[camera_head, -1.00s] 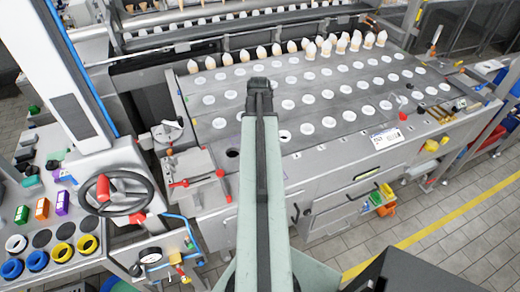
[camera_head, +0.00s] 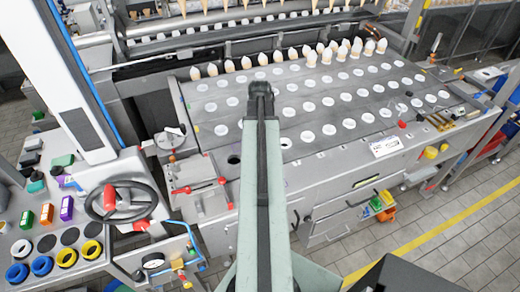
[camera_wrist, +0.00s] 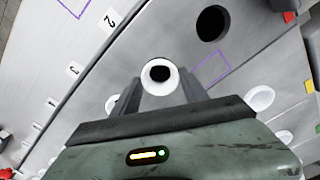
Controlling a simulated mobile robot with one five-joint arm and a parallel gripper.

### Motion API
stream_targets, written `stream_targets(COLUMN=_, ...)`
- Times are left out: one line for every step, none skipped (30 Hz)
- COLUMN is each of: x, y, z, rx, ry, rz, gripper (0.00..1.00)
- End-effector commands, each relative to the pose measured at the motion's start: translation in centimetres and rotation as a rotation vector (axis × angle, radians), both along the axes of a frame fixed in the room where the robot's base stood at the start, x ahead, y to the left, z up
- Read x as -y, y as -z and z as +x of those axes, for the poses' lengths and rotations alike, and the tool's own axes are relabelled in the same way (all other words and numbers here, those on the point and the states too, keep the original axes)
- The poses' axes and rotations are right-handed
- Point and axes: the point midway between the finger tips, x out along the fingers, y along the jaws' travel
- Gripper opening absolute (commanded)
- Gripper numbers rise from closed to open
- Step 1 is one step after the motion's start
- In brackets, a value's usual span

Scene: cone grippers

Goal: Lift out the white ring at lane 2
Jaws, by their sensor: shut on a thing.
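My gripper (camera_wrist: 160,84) is shut on the white ring (camera_wrist: 147,76) in the wrist view. The ring sits between the two grey fingers, its dark centre facing the camera. I cannot tell how far the ring is above the grey plate (camera_wrist: 55,28). Printed labels "2" (camera_wrist: 110,18) and "3" (camera_wrist: 74,70) are on the plate at the left. In the head view my arm hides the gripper and the held ring.
A dark empty hole (camera_wrist: 212,23) lies beyond the ring, also seen in the head view (camera_head: 234,160). Rows of white rings (camera_head: 308,136) fill the grey deck, with cones (camera_head: 263,59) along its back. A handwheel (camera_head: 121,203) stands at the left.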

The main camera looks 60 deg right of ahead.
Motion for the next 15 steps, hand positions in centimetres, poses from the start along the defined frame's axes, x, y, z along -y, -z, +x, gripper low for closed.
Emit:
stream_targets(x=0.0, y=-0.6, z=0.0, rx=0.0, ry=0.0, rz=0.0, gripper=0.29)
stream_targets(x=0.0, y=-0.8, z=0.0, rx=0.0, ry=0.0, rz=0.0, gripper=0.29)
stream_targets(x=0.0, y=-1.0, z=0.0, rx=0.0, ry=0.0, rz=0.0, gripper=0.29)
stream_targets(x=0.0, y=-1.2, z=0.0, rx=0.0, ry=0.0, rz=0.0, gripper=0.29)
stream_targets(x=0.0, y=-1.4, z=0.0, rx=0.0, ry=0.0, rz=0.0, gripper=0.29)
stream_targets(x=0.0, y=-1.6, z=0.0, rx=0.0, ry=0.0, rz=0.0, gripper=0.29)
stream_targets(x=0.0, y=-1.8, z=0.0, rx=0.0, ry=0.0, rz=0.0, gripper=0.29)
stream_targets(x=0.0, y=-1.9, z=0.0, rx=0.0, ry=0.001, rz=0.0, gripper=0.29)
stream_targets(x=0.0, y=-2.2, z=-0.1, rx=0.0, ry=0.001, rz=0.0, gripper=0.29)
stream_targets(x=0.0, y=-2.3, z=-0.1, rx=0.0, ry=0.001, rz=0.0, gripper=0.29)
stream_targets(x=0.0, y=-2.5, z=-0.1, rx=0.0, ry=0.001, rz=0.0, gripper=0.29)
stream_targets(x=0.0, y=-2.7, z=-0.1, rx=0.0, ry=0.001, rz=0.0, gripper=0.29)
stream_targets(x=0.0, y=-2.8, z=-0.1, rx=0.0, ry=0.001, rz=0.0, gripper=0.29)
stream_targets(x=0.0, y=-2.9, z=-0.1, rx=0.0, ry=0.001, rz=0.0, gripper=0.29)
stream_targets(x=0.0, y=-2.9, z=-0.1, rx=0.0, ry=0.001, rz=0.0, gripper=0.29)
